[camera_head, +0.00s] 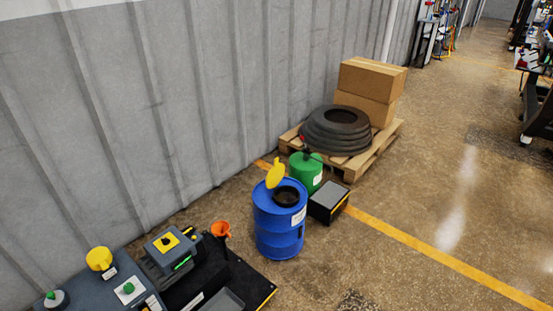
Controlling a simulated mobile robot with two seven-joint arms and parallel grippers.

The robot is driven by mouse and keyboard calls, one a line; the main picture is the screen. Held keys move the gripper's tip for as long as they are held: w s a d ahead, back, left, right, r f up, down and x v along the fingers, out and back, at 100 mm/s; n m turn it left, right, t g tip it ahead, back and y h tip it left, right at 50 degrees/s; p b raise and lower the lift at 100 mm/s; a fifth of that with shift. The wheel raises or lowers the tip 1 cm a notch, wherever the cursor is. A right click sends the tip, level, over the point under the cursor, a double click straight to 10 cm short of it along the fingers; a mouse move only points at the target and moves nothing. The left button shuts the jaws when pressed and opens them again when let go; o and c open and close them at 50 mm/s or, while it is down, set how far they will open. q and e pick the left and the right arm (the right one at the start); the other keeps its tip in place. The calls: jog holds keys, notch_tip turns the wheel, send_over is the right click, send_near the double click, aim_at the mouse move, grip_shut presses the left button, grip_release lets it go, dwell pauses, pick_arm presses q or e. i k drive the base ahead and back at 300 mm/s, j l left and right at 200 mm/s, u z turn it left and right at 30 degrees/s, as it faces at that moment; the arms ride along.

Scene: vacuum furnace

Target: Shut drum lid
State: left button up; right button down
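A blue drum (279,233) stands upright on the floor near the middle of the camera_head view. Its yellow lid (276,173) is tilted up at the back left of the drum top. The dark round opening (286,196) in the drum top is uncovered. A white label shows on the drum's right side. Neither of my grippers shows in this view.
A green container (306,172) stands behind the drum, and a dark box (328,201) sits to its right. A pallet (378,153) holds black rings and cartons. A control panel (130,291) and an orange funnel (221,229) are at lower left.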

aim_at(275, 175)
jog(key=z, duration=0.6)
jog(key=i+l+z, duration=0.15)
jog(key=i+z, duration=0.15)
jog(key=i, duration=0.15)
jog(key=i+z, duration=0.35)
jog(key=i, duration=2.35)
jog(key=i+l+u, duration=0.1)
jog(key=i, duration=1.05)
jog(key=u, duration=0.4)
jog(key=i+u, duration=0.15)
jog(key=u, duration=0.25)
jog(key=l+u, duration=0.1)
jog(key=u, duration=0.3)
jog(key=i+u, duration=0.1)
jog(key=u, duration=2.15)
jog(key=i+j+u, duration=0.3)
jog(key=i+u, duration=0.2)
jog(key=i+j+u, duration=0.1)
jog(key=i+u, duration=0.35)
jog(key=k, duration=0.05)
